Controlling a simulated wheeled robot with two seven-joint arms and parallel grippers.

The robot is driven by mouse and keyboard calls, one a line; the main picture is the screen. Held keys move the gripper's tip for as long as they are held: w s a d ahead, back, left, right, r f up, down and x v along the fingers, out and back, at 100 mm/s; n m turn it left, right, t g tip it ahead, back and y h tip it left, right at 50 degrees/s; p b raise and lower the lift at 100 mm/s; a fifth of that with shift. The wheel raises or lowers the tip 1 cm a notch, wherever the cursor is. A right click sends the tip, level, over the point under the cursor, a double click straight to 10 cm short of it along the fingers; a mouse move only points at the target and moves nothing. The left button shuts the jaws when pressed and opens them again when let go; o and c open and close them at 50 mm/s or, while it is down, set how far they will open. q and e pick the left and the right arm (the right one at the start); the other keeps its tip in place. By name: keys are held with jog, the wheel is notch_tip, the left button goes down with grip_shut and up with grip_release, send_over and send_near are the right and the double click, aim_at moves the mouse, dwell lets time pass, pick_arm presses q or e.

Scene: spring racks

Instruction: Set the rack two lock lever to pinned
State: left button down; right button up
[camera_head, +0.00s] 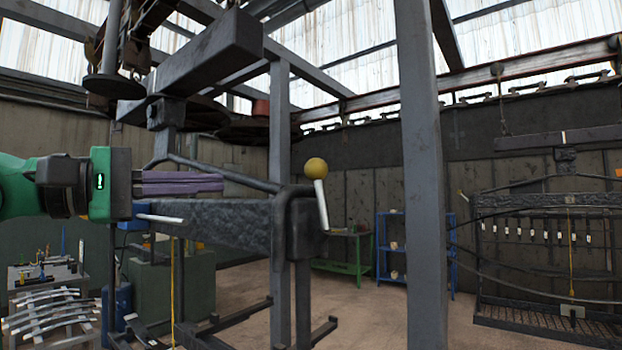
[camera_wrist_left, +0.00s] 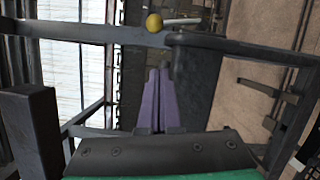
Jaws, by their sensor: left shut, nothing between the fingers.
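A lever with a yellow ball knob (camera_head: 316,168) and a short white rod (camera_head: 322,204) stands at the right end of a dark rack beam (camera_head: 225,222). The knob is up and the rod leans slightly. I cannot read which rack it belongs to. The knob (camera_wrist_left: 154,22) and rod (camera_wrist_left: 182,20) also show at the top of the left wrist view. My left gripper (camera_head: 222,182) has purple fingers, shut and empty, pointing right. It is left of the lever, clear of the knob. Its fingertips (camera_wrist_left: 158,72) point toward the knob in the left wrist view. My right gripper is not in view.
A dark bar (camera_head: 225,172) runs behind my fingers to the lever end of the beam. A grey post (camera_head: 422,170) stands right of the lever. Another rack (camera_head: 550,200) hangs far right. A table with metal strips (camera_head: 50,310) is at lower left.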

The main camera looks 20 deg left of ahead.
pick_arm(q)
jog(key=w+d+p, duration=0.2)
jog(key=d, duration=0.1)
jog(key=w+d+r+p, duration=0.1)
jog(key=w+d+p, duration=0.1)
jog(key=d, duration=0.1)
jog(key=w+d+p, duration=0.2)
jog(key=d, duration=0.1)
jog(key=shift+w+r, duration=0.35)
jog(key=shift+d, duration=0.15)
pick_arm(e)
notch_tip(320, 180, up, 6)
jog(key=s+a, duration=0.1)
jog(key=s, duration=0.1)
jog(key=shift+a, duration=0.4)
pick_arm(q)
jog(key=shift+a, duration=0.2)
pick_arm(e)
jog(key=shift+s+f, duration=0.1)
pick_arm(q)
jog(key=shift+d, duration=0.1)
jog(key=shift+s+d+r+m, duration=0.1)
jog(key=shift+d+m, duration=0.05)
jog(key=shift+m, duration=0.15)
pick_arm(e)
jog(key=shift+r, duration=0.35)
